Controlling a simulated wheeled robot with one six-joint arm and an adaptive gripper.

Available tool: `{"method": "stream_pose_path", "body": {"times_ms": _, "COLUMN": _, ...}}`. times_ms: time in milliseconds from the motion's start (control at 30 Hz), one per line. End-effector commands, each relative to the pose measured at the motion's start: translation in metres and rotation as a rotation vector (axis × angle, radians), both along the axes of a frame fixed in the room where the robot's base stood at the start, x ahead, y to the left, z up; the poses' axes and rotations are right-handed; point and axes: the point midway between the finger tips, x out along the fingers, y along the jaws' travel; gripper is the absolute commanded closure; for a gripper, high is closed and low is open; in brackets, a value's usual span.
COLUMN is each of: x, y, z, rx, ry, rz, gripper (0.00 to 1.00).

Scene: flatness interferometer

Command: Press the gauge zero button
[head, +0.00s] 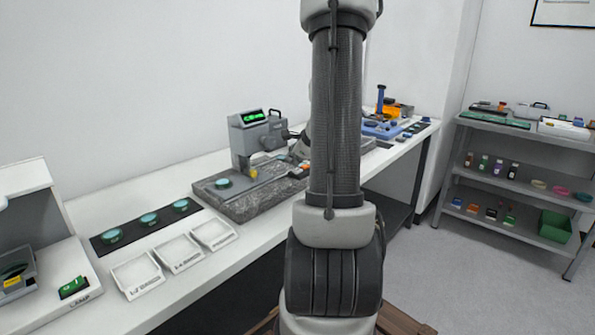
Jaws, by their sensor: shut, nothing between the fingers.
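The gauge (262,133) is a grey instrument with a lit green digital display (254,116) and a handle at its right. It stands at the back of a speckled grey stone plate (240,205) on the white bench. I cannot make out the zero button at this size. My arm rises through the middle of the head view and covers the area right of the gauge. The small dark end of my gripper (290,135) shows just left of the arm, close to the gauge's right side. It is shut and empty; I cannot tell whether it touches the gauge.
A teal disc (222,184) sits on the stone plate. Left of it are a dark strip (130,238) with three discs and three white trays (135,292). A blue fixture (381,130) is farther right on the bench. A grey shelf (520,135) stands at right, with clear floor before it.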

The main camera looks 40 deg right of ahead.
Motion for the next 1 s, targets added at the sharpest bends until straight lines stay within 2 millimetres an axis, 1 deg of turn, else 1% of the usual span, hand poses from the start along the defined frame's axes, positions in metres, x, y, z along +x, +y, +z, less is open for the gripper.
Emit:
{"method": "stream_pose_path", "body": {"times_ms": 167, "x": 0.000, "y": 0.000, "z": -0.001, "rx": 0.001, "ry": 0.000, "rz": -0.001, "gripper": 1.00}}
{"method": "stream_pose_path", "body": {"times_ms": 400, "x": 0.000, "y": 0.000, "z": -0.008, "rx": 0.002, "ry": 0.000, "rz": -0.001, "gripper": 1.00}}
{"method": "stream_pose_path", "body": {"times_ms": 1000, "x": 0.000, "y": 0.000, "z": -0.011, "rx": 0.001, "ry": 0.000, "rz": 0.000, "gripper": 1.00}}
